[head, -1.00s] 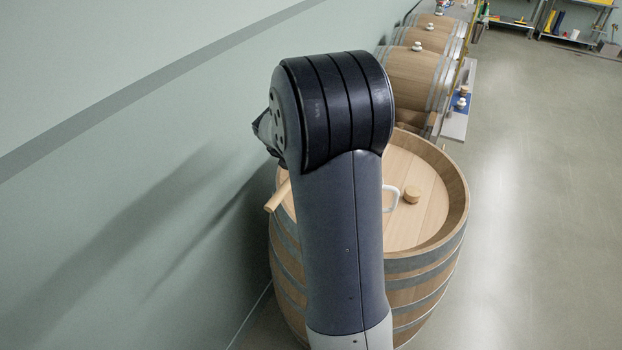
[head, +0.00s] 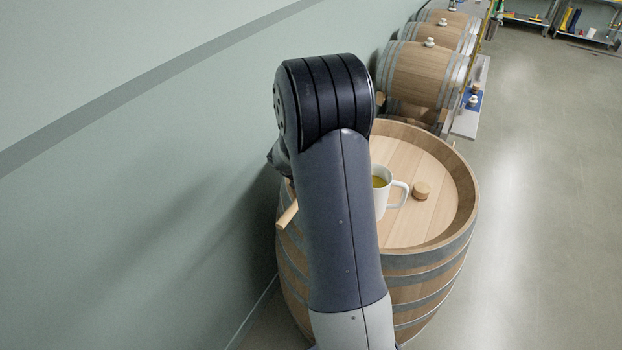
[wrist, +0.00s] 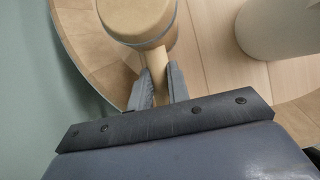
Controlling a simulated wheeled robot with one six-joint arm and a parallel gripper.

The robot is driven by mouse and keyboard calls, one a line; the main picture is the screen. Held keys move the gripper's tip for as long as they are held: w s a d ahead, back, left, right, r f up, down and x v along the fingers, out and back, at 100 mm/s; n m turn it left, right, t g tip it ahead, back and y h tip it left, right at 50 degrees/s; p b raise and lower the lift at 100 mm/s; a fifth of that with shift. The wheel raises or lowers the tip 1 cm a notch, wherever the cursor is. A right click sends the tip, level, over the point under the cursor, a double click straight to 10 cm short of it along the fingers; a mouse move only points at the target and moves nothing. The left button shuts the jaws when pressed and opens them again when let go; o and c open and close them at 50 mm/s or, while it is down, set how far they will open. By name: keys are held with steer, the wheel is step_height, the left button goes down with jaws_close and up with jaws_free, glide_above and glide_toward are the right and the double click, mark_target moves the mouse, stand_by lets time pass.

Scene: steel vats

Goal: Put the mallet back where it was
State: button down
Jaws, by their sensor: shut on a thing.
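The mallet shows in the wrist view, with its pale wooden head (wrist: 140,18) at the top and its handle (wrist: 156,66) between my fingers. My gripper (wrist: 158,88) is shut on the handle, over the near barrel's top. In the head view a wooden stick end (head: 287,215), which looks like the handle, sticks out left of my arm. My arm hides the mallet head and my fingers there. I cannot tell whether the mallet touches the barrel top.
The upright barrel (head: 432,262) has a recessed top with a raised rim. A white mug (head: 396,196) with yellowish liquid and a wooden bung (head: 421,190) stand on it. The wall (head: 130,200) is close on the left. Lying barrels (head: 420,72) are behind; open floor (head: 540,200) is right.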

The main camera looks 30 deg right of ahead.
steer(key=shift+w, duration=0.1)
steer(key=c, duration=1.3)
jaws_free()
steer(key=shift+f, duration=0.15)
steer(key=shift+c, duration=0.2)
steer(key=shift+r, duration=0.35)
steer(key=v, duration=1.1)
steer(key=shift+s+a+r, duration=0.25)
steer(key=shift+s+a, duration=0.05)
